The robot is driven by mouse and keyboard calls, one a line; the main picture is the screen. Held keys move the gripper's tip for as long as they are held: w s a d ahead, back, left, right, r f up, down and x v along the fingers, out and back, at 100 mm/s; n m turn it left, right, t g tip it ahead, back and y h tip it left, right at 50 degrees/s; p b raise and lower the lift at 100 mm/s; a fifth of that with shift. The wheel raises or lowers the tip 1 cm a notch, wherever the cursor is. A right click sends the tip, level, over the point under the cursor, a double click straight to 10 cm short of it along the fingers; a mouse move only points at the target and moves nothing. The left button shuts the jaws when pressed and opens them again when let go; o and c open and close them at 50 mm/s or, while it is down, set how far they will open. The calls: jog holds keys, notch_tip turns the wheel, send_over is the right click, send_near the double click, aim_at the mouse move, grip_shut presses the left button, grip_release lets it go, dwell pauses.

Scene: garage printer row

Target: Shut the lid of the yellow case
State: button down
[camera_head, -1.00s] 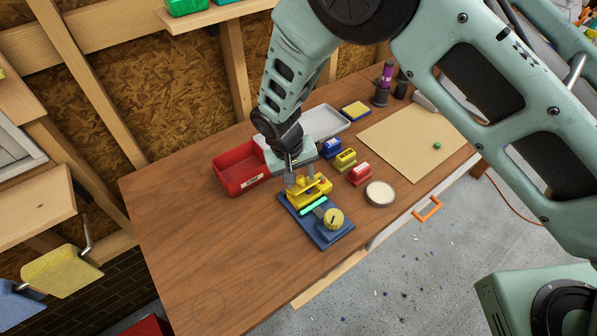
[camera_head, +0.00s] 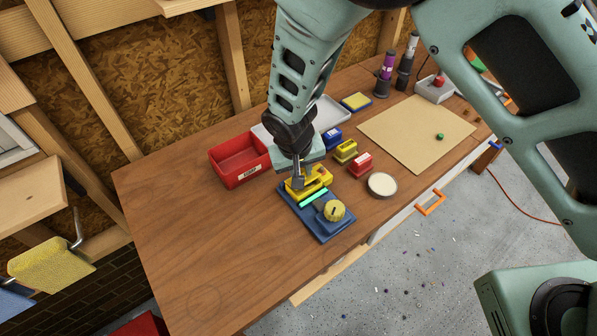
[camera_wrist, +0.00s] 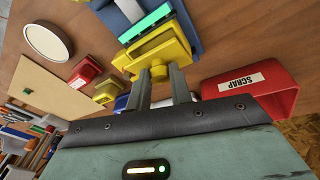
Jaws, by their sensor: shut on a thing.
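A yellow piece (camera_head: 318,177) sits at the back end of a blue base (camera_head: 323,229) on the bench, behind a green strip (camera_head: 314,198) and a yellow knob (camera_head: 334,210). My gripper (camera_head: 297,182) is down at this piece. In the wrist view, my fingers (camera_wrist: 158,86) are closed on a small yellow tab of the yellow piece (camera_wrist: 153,50). A separate small yellow box (camera_head: 345,150) with a pale label stands in a row to the right; it also shows in the wrist view (camera_wrist: 107,92). I cannot tell which is the yellow case or see a lid angle.
A red scrap bin (camera_head: 240,166) stands left of my gripper. A blue box (camera_head: 331,138) and a red box (camera_head: 360,164) flank the small yellow box. A round pale disc (camera_head: 382,184) lies to the right. The bench's left side (camera_head: 190,220) is clear.

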jog(key=t+b, duration=0.1)
jog(key=b, duration=0.1)
jog(key=s+f+t+y+b, duration=0.1)
jog(key=b, duration=0.2)
jog(key=shift+s+d+f+y, duration=0.1)
jog(key=shift+d+f+y, duration=0.2)
jog(key=shift+s+d+t+y+b, duration=0.25)
jog(key=shift+t+b, duration=0.55)
jog(key=shift+b, duration=0.4)
jog(key=c, duration=1.2)
grip_release()
jog(key=shift+c, duration=0.2)
jog(key=p+v, duration=0.3)
jog(key=v, duration=1.4)
jog(key=shift+s+d, duration=0.2)
